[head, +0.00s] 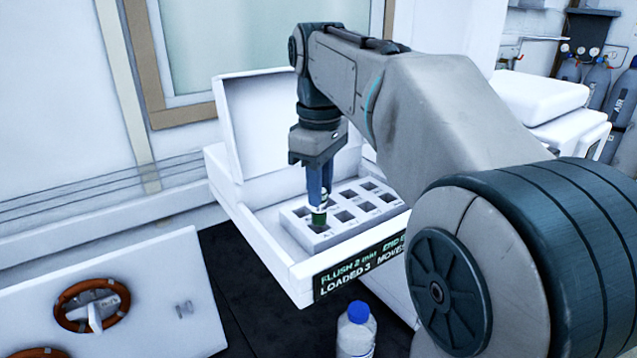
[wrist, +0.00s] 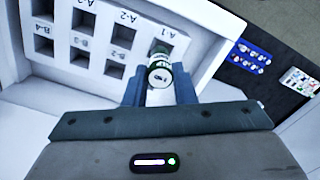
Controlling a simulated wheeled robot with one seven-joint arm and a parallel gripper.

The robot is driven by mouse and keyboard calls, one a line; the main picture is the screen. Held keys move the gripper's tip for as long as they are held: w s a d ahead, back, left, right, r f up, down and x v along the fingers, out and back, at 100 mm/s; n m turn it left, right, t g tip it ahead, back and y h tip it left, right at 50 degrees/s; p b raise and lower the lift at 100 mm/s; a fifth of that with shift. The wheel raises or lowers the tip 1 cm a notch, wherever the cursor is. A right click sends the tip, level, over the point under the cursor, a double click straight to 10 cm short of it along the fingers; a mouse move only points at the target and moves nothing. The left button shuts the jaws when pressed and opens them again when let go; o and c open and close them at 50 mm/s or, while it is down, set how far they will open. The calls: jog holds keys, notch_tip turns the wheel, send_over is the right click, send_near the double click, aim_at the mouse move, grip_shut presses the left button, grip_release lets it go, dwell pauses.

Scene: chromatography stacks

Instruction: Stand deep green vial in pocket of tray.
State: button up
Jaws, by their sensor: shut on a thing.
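The deep green vial (head: 319,218) is upright or nearly so below my gripper (head: 320,196), with a pale band above its green part. My gripper is shut on it. In the wrist view the vial's end (wrist: 160,68) shows green and white between the fingers (wrist: 160,92). The white tray (head: 348,233) has two rows of square pockets. The vial is at the tray's near-left end in the head view, by the A-1 label in the wrist view. I cannot tell whether its bottom is inside a pocket. The vial and fingers hide part of that end of the tray (wrist: 134,75).
The tray sits in an open white drawer-like housing (head: 297,283) with a raised lid (head: 262,120) behind. A blue-capped bottle (head: 356,335) stands in front. The visible pockets look empty.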

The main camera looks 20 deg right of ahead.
jog(key=shift+f, duration=0.2)
dwell(0.3)
jog(key=shift+f+b, duration=0.95)
jog(key=shift+f, duration=0.15)
jog(key=shift+f, duration=0.15)
jog(key=shift+f+b, duration=0.4)
jog(key=shift+f, duration=0.1)
jog(key=o, duration=1.4)
jog(key=shift+o, duration=0.2)
jog(key=shift+r, duration=0.1)
